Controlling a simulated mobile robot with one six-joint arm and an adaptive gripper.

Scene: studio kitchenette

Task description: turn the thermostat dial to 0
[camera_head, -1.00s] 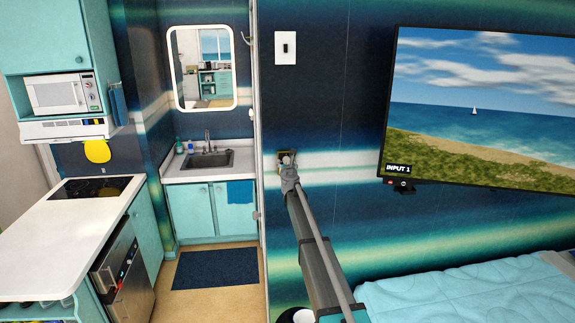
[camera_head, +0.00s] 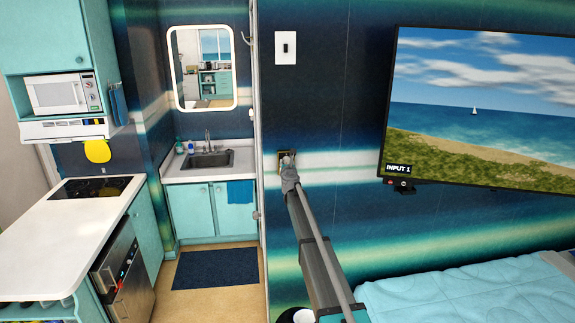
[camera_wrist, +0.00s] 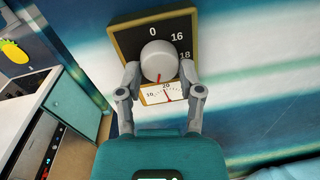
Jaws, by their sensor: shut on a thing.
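The thermostat is a dark square plate with a wooden frame (camera_wrist: 122,40) on the wall; its frame also shows small in the head view (camera_head: 281,154). Its round pale dial (camera_wrist: 160,58) has a red pointer mark at its lower edge, pointing down and slightly left. The number 0 is printed above the dial, 16 at upper right and 18 at right. A white scale strip (camera_wrist: 155,95) with a red needle is below. My gripper (camera_wrist: 160,71) is shut on the dial, one finger on each side; it also shows in the head view (camera_head: 288,161). The fingers hide parts of the plate.
A tilted wall screen (camera_head: 480,110) is to the right of the thermostat, with a bed (camera_head: 460,293) below it. A light switch (camera_head: 286,48) is above. The doorway to the sink (camera_head: 205,160) is on the left.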

